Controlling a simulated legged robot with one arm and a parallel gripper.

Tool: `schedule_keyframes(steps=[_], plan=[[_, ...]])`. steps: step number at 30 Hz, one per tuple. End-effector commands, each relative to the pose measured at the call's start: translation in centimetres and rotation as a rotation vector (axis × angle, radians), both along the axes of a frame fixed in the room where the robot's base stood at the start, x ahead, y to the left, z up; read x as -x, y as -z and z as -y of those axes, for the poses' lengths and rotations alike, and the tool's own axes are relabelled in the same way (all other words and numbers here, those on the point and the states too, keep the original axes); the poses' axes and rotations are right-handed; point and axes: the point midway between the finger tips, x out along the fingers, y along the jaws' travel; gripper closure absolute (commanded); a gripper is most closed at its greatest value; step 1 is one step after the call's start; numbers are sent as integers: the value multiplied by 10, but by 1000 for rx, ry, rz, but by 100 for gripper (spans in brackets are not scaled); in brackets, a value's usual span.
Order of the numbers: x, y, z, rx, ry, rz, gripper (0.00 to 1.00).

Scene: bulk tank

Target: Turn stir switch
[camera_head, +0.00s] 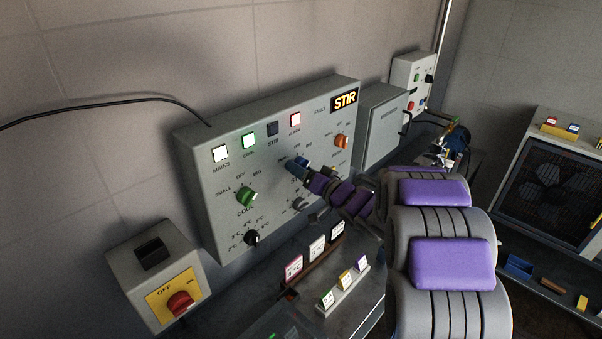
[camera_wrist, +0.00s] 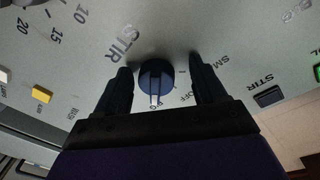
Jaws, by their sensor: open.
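The stir switch is a blue rotary knob (camera_wrist: 156,80) on the grey control panel. In the wrist view it sits between my two open fingers, with a gap on each side, and its pale pointer faces the bottom of the picture. In the head view the blue knob (camera_head: 297,164) is at the panel's centre, partly hidden by my gripper (camera_head: 306,176). In the wrist view my gripper (camera_wrist: 161,90) is open and close to the panel face.
A green knob (camera_head: 246,197), a black knob (camera_head: 252,238) and an orange knob (camera_head: 342,141) are on the same panel. A red main switch (camera_head: 180,302) is at lower left. Small cards (camera_head: 318,248) stand on the bench below. A grey box (camera_head: 379,126) adjoins on the right.

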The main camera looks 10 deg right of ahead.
Motion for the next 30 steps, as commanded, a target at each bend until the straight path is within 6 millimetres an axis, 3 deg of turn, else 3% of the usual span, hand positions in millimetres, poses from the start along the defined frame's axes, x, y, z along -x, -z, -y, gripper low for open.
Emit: schedule_keyframes(steps=[11, 27, 30], plan=[[-4, -1, -4, 1, 0, 1, 30], [-4, -1, -3, 0, 1, 1, 81], [-4, -1, -3, 1, 2, 2, 85]])
